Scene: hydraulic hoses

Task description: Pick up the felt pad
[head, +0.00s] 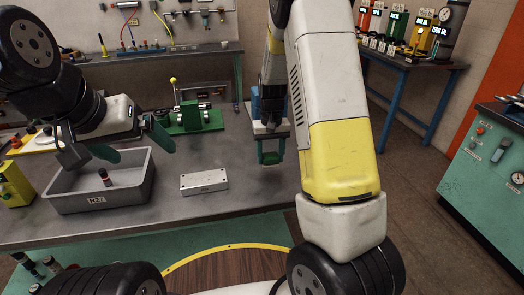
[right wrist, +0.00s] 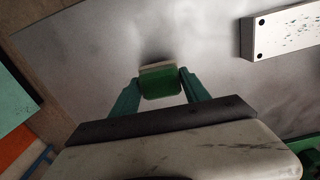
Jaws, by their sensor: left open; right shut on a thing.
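The felt pad, a small green block with a pale layer along one edge, sits between the fingertips of my right gripper (right wrist: 160,85) in the right wrist view, where the pad (right wrist: 160,83) shows clearly. The right gripper is shut on it, above the grey table. In the head view the right gripper (head: 270,157) points down near the table's right part, and the pad is hard to tell from the teal fingers. My left gripper (head: 133,146) is open and empty, its teal fingers spread above a grey bin.
The grey bin (head: 98,200), marked R27, holds a small dark cylinder (head: 105,177). A white block with holes (head: 204,182) lies mid-table; it also shows in the right wrist view (right wrist: 282,30). A green fixture (head: 192,118) stands behind. The front middle of the table is clear.

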